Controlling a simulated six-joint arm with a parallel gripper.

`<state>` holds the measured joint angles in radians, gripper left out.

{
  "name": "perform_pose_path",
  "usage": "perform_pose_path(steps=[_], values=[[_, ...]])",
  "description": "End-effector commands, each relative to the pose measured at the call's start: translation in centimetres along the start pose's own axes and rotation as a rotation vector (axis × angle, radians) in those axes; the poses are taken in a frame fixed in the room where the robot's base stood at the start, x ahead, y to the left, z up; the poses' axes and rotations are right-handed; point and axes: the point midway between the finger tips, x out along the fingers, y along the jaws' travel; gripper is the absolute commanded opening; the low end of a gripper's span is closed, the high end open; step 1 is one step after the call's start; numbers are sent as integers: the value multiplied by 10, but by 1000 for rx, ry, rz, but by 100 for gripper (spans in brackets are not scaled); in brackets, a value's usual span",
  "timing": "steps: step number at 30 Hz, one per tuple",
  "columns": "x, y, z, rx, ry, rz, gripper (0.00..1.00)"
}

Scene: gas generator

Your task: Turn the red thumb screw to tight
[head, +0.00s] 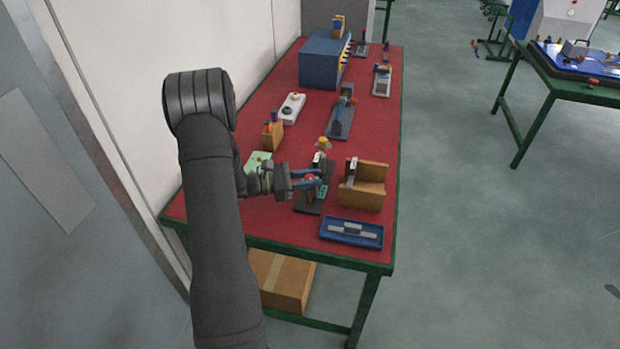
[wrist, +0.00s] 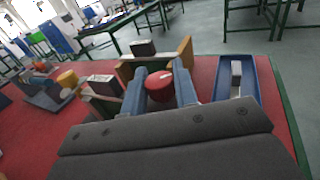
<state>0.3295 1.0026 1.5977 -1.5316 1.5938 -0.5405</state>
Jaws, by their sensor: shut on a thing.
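The red thumb screw (wrist: 159,86) shows in the wrist view as a round red knob between the two blue fingers of my gripper (wrist: 160,90). The fingers press on it from both sides. In the head view the red screw (head: 310,178) is small and partly covered by the fingers of my gripper (head: 308,180). It sits over a dark base plate (head: 312,204) near the front of the red table. The screw's shaft and thread are hidden, so I cannot tell how tight it is.
A wooden angled block (head: 372,186) stands just right of my gripper. A blue tray (head: 352,232) with grey parts lies at the front. Bare red table shows at front left.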

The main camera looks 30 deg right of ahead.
Motion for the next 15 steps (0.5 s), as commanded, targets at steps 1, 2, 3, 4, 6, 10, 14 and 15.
perform_pose_path(steps=[1,2,3,4,6,10,14,15], values=[[0,1,0,2,0,-33,4],[0,1,0,3,0,-57,4],[0,1,0,3,0,-88,4],[0,1,0,2,0,-113,4],[0,1,0,2,-1,-169,4],[0,1,-1,1,0,-273,4],[0,0,0,1,0,-364,4],[0,1,-1,1,0,-388,4]])
